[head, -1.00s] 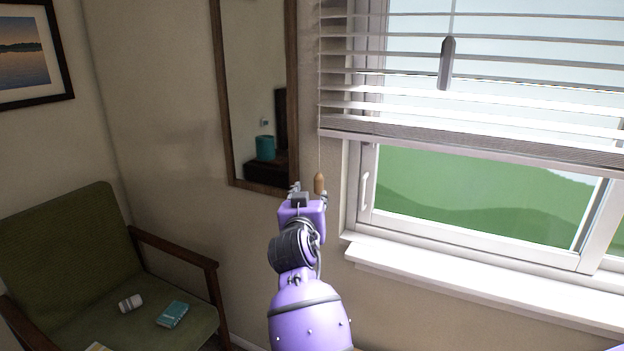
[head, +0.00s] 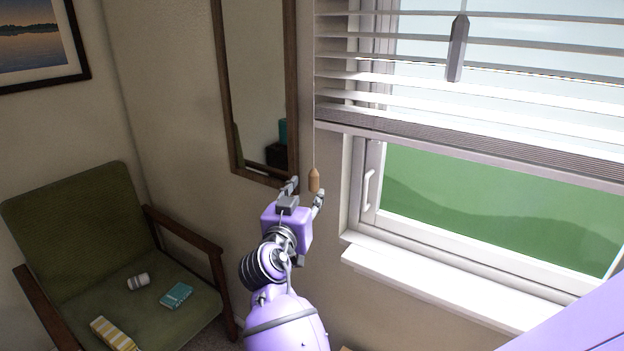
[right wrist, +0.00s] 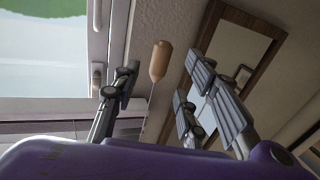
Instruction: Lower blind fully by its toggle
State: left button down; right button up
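The white slatted blind (head: 440,98) is partly raised, its bottom rail slanting across the window above open glass. A wooden toggle (head: 314,180) hangs on a thin cord by the blind's left end. My right gripper (head: 305,192) is open just below and beside the toggle. In the right wrist view, the toggle (right wrist: 160,60) appears between the spread fingers (right wrist: 163,82), with no finger seen touching it. That view looks upside down, with the cord running downward from the toggle. My left gripper is not in view.
A grey tapered piece (head: 458,48) hangs before the blind. The window sill (head: 440,285) juts out right of my gripper. A framed mirror (head: 258,90) is on the wall behind. A green armchair (head: 75,225) holding small items stands at left.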

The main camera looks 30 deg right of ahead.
aim_at(312, 184)
jog(key=shift+w+d+r, duration=0.25)
jog(key=shift+w+d, duration=0.1)
jog(key=p+x, duration=0.1)
jog(key=x, duration=0.4)
jog(key=shift+w+d, duration=0.1)
jog(key=shift+w+d+f, duration=0.1)
jog(key=shift+w+d, duration=0.1)
jog(key=shift+d, duration=0.1)
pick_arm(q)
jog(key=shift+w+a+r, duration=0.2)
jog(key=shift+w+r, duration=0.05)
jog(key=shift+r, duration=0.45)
pick_arm(e)
jog(key=shift+w+d, duration=0.15)
jog(key=shift+w, duration=0.05)
jog(key=shift+f, duration=0.1)
grip_shut()
